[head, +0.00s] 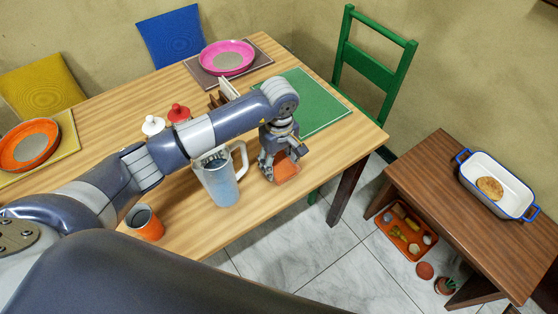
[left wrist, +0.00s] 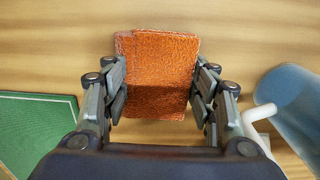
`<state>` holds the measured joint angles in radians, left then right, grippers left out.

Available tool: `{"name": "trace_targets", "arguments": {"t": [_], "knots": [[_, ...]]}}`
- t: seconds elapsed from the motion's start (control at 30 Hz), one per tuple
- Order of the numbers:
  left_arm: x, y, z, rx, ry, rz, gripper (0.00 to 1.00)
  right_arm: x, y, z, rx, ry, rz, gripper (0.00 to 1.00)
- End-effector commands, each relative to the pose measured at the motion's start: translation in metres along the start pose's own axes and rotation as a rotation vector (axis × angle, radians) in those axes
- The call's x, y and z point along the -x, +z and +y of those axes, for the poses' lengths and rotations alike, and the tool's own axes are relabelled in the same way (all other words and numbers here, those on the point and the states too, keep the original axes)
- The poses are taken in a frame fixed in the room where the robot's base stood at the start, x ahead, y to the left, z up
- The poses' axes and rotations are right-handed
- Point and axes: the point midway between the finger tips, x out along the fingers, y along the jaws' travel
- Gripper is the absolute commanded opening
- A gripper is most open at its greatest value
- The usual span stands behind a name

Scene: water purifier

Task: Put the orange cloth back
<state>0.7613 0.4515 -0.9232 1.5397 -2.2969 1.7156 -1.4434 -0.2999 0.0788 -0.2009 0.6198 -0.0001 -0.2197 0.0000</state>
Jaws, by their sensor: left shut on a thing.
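The orange cloth (head: 287,169) is a small folded rectangle at the right front part of the wooden table. My left gripper (head: 272,160) points down over it and partly hides it in the head view. In the left wrist view the cloth (left wrist: 157,65) lies between the two fingers of my left gripper (left wrist: 160,95), which are shut on its sides. I cannot tell whether the cloth touches the tabletop or hangs just above it. My right gripper is not in view.
A blue pitcher (head: 220,183) with a white handle stands close beside the gripper. A green placemat (head: 318,112) lies behind it. A low side table (head: 440,185) bears a white baking dish (head: 478,192).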

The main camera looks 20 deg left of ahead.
Motion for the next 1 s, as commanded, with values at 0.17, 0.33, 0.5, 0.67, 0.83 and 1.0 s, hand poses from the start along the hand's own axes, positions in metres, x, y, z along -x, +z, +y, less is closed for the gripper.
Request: {"name": "trace_targets", "arguments": {"t": [0.17,0.33,0.5,0.67,0.83,1.0], "knots": [[-0.004,0.000,0.000,0.000,0.000,0.001,0.56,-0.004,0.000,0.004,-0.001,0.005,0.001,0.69],[-0.003,0.000,0.000,0.000,-0.001,0.000,0.74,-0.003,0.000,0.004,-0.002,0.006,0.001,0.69],[-0.003,0.000,0.000,0.000,-0.001,0.000,0.74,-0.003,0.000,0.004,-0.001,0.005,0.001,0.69],[0.001,0.000,0.000,0.000,0.000,-0.001,0.74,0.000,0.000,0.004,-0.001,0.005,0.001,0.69],[0.021,-0.001,0.001,-0.002,0.004,0.004,0.74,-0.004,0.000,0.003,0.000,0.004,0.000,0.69],[0.059,-0.001,0.001,-0.001,0.006,0.004,0.74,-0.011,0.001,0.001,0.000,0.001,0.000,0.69]]}}
